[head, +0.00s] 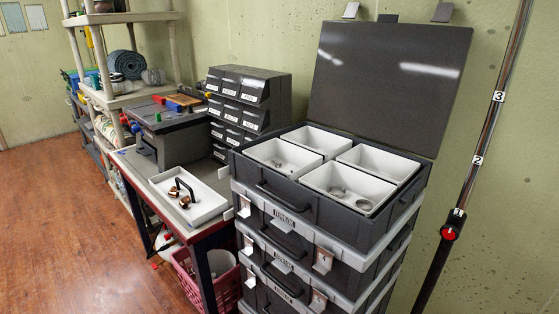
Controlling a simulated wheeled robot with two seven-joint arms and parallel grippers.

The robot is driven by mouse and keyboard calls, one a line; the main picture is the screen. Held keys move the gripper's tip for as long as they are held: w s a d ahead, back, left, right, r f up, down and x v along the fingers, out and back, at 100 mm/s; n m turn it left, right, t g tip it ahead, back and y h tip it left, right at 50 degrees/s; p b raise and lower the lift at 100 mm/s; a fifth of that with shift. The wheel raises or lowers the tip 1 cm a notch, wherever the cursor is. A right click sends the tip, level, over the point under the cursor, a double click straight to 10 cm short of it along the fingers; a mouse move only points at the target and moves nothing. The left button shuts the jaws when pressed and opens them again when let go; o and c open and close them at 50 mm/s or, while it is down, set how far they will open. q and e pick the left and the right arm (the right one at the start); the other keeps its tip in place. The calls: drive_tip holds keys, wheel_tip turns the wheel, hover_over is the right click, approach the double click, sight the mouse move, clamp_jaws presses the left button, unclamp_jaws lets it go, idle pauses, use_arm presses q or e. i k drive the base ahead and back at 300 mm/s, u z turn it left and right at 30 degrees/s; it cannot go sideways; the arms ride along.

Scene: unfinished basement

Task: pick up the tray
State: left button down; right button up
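A white tray (208,206) with a black handle (186,189) sits on the workbench (135,160), close to its near right end. A few small copper-coloured pieces (172,192) lie in it. Several white bins (312,138) sit in the open top of a dark stacked toolbox (275,187) to the right. Small metal rings lie in at least one bin (364,202). Neither of my grippers is in view.
The toolbox lid (388,85) stands open against the wall. A dark drawer cabinet (245,100) and a grey toolbox (180,135) stand behind the tray. A pink basket (205,278) is under the bench. Wooden floor (70,230) at the left is clear.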

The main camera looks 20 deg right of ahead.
sight(205, 204)
drive_tip(key=k, duration=1.2)
drive_tip(key=u, duration=0.55)
drive_tip(key=i, duration=2.4)
drive_tip(key=z, duration=1.55)
drive_tip(key=i, duration=0.4)
drive_tip(key=z, duration=0.4)
